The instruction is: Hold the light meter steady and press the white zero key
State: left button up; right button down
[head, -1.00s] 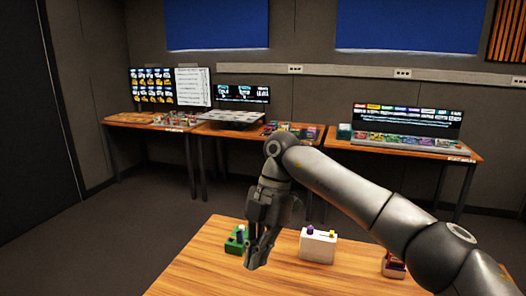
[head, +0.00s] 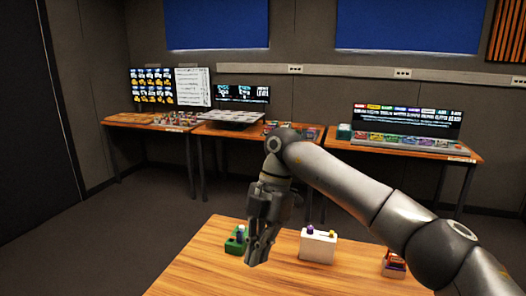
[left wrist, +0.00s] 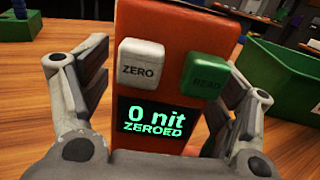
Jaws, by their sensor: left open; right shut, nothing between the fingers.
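The orange light meter (left wrist: 161,16) stands close up in the left wrist view. It has a white key marked ZERO (left wrist: 140,64), a green READ key (left wrist: 206,75) and a display (left wrist: 158,120) reading "0 nit ZEROED". My left gripper (left wrist: 160,90) is open, with one finger on each side of the meter. A gap shows at the left finger; contact at the right finger is unclear. In the head view my right gripper (head: 257,250) is shut and empty over the near table, in front of the green block. I cannot make out the meter in the head view.
A green bin (left wrist: 285,75) stands right of the meter. Desks with screens line the back wall.

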pick_arm(q)
jog(key=shift+s+a, duration=0.1)
jog(key=v, duration=1.1)
jog(key=shift+s+a, duration=0.25)
jog(key=shift+s, duration=0.05)
jog(key=o, duration=0.3)
jog(key=shift+b+v, duration=1.05)
jog(key=shift+v, duration=1.9)
